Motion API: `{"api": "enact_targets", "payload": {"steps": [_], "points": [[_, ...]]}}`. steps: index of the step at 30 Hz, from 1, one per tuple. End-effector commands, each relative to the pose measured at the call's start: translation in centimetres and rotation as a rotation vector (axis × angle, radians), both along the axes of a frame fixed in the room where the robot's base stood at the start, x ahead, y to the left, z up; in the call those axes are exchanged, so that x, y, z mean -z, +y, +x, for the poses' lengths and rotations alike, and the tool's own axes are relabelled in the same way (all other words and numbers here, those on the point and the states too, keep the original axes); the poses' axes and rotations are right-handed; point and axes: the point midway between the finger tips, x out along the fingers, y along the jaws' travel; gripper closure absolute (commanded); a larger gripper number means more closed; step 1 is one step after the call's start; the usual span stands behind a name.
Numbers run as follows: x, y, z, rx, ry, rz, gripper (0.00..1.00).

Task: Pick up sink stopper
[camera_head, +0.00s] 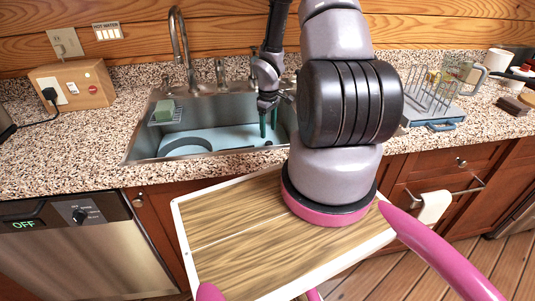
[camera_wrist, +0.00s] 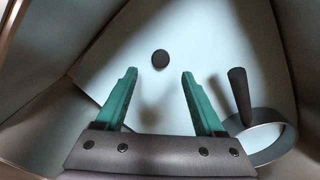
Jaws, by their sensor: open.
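The sink stopper appears to be the small dark round disc (camera_wrist: 160,60) lying on the pale sink floor in the wrist view. In that view it sits just beyond the fingertips, between the lines of the two fingers. My gripper (camera_wrist: 158,76) has its green fingers apart with nothing between them. In the head view my gripper (camera_head: 268,131) reaches down into the right part of the sink (camera_head: 160,158). The stopper cannot be made out there. How high the fingertips are above it is hard to tell.
A metal ring (camera_wrist: 285,140) with a dark handle (camera_wrist: 240,95) lies right of the fingers. Sink walls close in around the gripper. A faucet (camera_head: 181,50) stands behind, a green sponge (camera_head: 164,109) is at the left, and a dish rack (camera_head: 431,95) is on the right counter.

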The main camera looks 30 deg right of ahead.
Motion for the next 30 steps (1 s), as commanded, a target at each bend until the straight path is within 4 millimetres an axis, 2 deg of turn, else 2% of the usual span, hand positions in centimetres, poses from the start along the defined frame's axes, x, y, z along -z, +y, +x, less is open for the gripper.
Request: {"api": "enact_targets", "payload": {"steps": [3, 10, 18, 27, 28, 30], "points": [[1.8, 0.0, 0.0, -0.001, 0.001, 0.000, 0.29], [3.6, 0.0, -0.1, -0.001, 0.001, 0.000, 0.29], [7.4, 0.0, -0.4, 0.000, 0.002, -0.001, 0.29], [7.8, 0.0, -0.3, 0.001, -0.001, 0.000, 0.29], [7.8, 0.0, -0.3, 0.001, -0.001, 0.000, 0.37], [7.8, 0.0, -0.3, 0.001, -0.001, 0.000, 0.64]]}}
